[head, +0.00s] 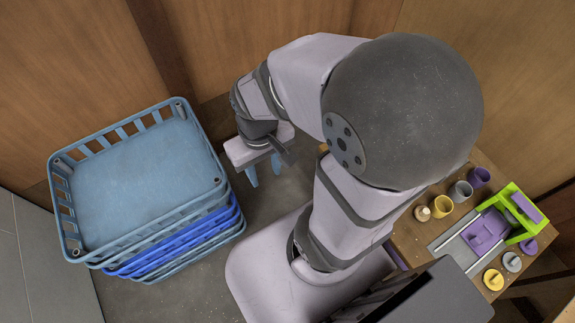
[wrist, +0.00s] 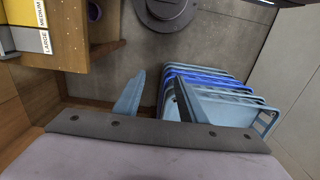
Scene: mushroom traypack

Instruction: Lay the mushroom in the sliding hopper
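A small cream mushroom (head: 422,213) stands on the wooden bench at the right of the head view, at the left end of a row of cups. The sliding hopper appears to be the purple carriage (head: 484,233) on pale rails by a bright green frame (head: 512,196). My gripper (head: 264,177) is far left of the bench, over the floor beside the crates. Its blue fingers are apart with nothing between them, as the wrist view (wrist: 150,75) also shows. The mushroom and hopper are not seen in the wrist view.
Stacked blue crates (head: 67,212) stand at the left. The bench holds a yellow cup (head: 442,207), a grey cup (head: 460,191), a purple cup (head: 479,177) and yellow, grey and purple knobbed discs (head: 493,279). Wooden walls close off the back.

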